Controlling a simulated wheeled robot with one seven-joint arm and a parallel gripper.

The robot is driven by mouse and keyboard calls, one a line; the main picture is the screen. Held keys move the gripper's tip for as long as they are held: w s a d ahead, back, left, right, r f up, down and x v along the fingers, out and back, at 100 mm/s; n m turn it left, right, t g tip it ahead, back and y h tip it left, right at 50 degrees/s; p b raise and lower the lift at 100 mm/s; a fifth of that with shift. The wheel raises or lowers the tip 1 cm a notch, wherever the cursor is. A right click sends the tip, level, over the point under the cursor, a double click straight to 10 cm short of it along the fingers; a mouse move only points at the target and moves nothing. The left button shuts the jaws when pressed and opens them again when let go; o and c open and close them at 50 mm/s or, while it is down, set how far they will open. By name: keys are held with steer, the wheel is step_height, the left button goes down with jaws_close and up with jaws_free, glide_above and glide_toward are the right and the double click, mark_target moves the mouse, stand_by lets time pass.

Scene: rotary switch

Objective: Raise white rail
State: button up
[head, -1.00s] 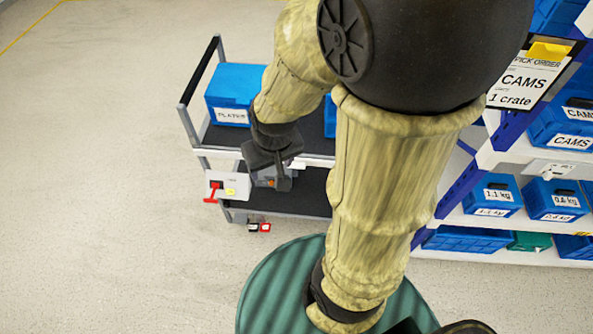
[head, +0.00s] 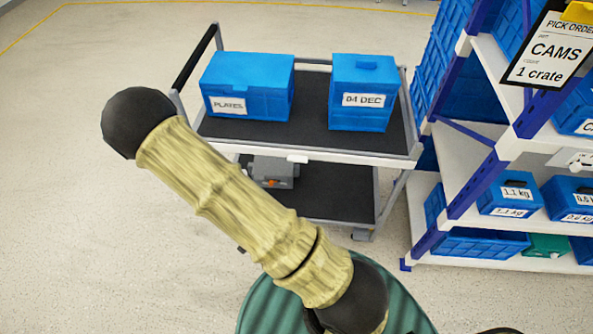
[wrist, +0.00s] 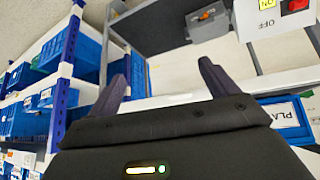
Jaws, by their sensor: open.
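The white rail (head: 360,158) runs along the front edge of the cart's upper shelf, with a small white piece (head: 297,158) at its middle. In the wrist view the rail (wrist: 165,101) crosses behind my fingers. My gripper (wrist: 162,75) is open, its two dark fingers spread, with nothing between them. The rail lies beyond the fingers; I cannot tell how far. The gripper does not show in the head view. A white panel (wrist: 264,28) with a red switch (wrist: 296,5) and a yellow tag (wrist: 266,4) is at the wrist view's upper right.
Blue crates (head: 245,85) and (head: 361,95) stand on the upper shelf (head: 311,115). A grey box (head: 272,171) sits on the lower shelf. A blue and white rack (head: 470,200) with more crates is close on the right. The floor at left is clear.

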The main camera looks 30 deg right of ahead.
steer(key=d+f+n+t+h+b, duration=0.2)
steer(key=d+f+t+h+b, duration=0.1)
steer(key=t, duration=0.7)
steer(key=d+h+b, duration=0.1)
steer(key=d+b, duration=0.1)
steer(key=b, duration=0.1)
steer(key=shift+w+n+t+b, duration=0.3)
steer(key=shift+w+n+b, duration=0.1)
steer(key=shift+w+d+f, duration=0.1)
steer(key=shift+d+f, duration=0.1)
steer(key=b, duration=0.2)
glide_toward(297, 161)
steer(key=x, duration=0.8)
steer(key=shift+w+d, duration=0.25)
steer(key=shift+w, duration=0.1)
